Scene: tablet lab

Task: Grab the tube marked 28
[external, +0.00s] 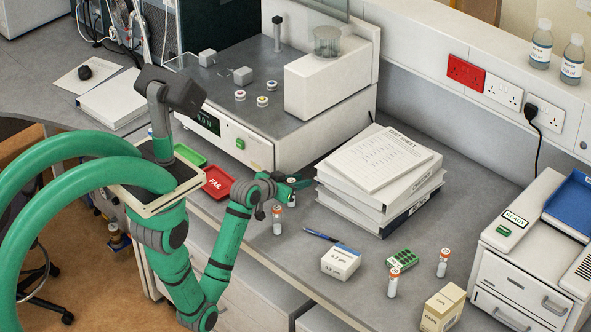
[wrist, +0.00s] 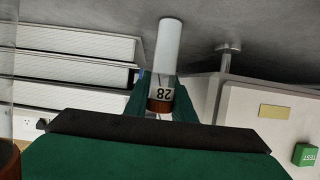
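The tube marked 28 (wrist: 166,50) is white with an orange-brown cap and shows upside down in the wrist view, its number label near the cap. In the external view this tube (external: 292,194) stands upright on the bench beside my gripper (external: 294,184), partly hidden by it. In the wrist view the green fingers of my gripper (wrist: 161,101) lie on both sides of the tube's capped end. I cannot tell whether they touch it or leave a small gap.
Another tube (external: 277,220) stands close by and fills the left edge of the wrist view (wrist: 8,80). A red FAIL tray (external: 217,182) is left. More tubes (external: 394,282) (external: 443,262) stand right.

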